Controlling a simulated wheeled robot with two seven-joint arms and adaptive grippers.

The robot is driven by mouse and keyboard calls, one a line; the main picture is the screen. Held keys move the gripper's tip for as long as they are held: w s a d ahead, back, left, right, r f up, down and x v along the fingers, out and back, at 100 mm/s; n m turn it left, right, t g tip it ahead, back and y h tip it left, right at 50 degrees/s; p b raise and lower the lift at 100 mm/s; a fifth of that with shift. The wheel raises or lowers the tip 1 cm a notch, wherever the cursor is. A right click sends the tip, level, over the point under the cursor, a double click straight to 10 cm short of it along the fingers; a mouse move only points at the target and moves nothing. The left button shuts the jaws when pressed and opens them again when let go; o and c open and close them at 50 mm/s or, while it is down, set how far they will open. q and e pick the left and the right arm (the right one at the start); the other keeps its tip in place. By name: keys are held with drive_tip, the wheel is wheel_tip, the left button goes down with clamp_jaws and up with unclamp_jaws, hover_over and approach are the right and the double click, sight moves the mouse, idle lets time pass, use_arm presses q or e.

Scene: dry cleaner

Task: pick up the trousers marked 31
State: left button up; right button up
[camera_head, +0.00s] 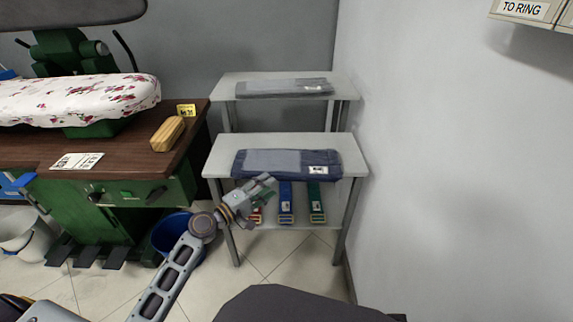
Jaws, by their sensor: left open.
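Folded dark blue trousers (265,163) lie flat on the near grey table (223,143), with a white tag (318,170) at their right end; its number is too small to read. Folded grey trousers (284,87) lie on the grey table behind. I cannot tell which pair is marked 31. My left gripper (264,187) is open and empty, at the front edge of the near table, just in front of the dark blue trousers' left part. My right gripper is out of view.
Red, blue and green straps with buckles (286,203) lie on the lower shelf. A green press bench (150,200) stands left, with a wooden block (167,134), a yellow tag (186,110) and a white card (77,161). A blue bucket (165,234) is below. A wall bounds the right.

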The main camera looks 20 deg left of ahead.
sight(278, 179)
use_arm(q)
drive_tip(key=shift+w+d, duration=0.1)
drive_tip(key=shift+w, duration=0.05)
drive_tip(key=shift+r+x, duration=0.1)
drive_tip(key=shift+x, duration=1.1)
drive_tip(key=shift+r+x, duration=0.15)
drive_tip(key=shift+x, duration=1.05)
drive_tip(key=shift+d, duration=0.1)
clamp_jaws()
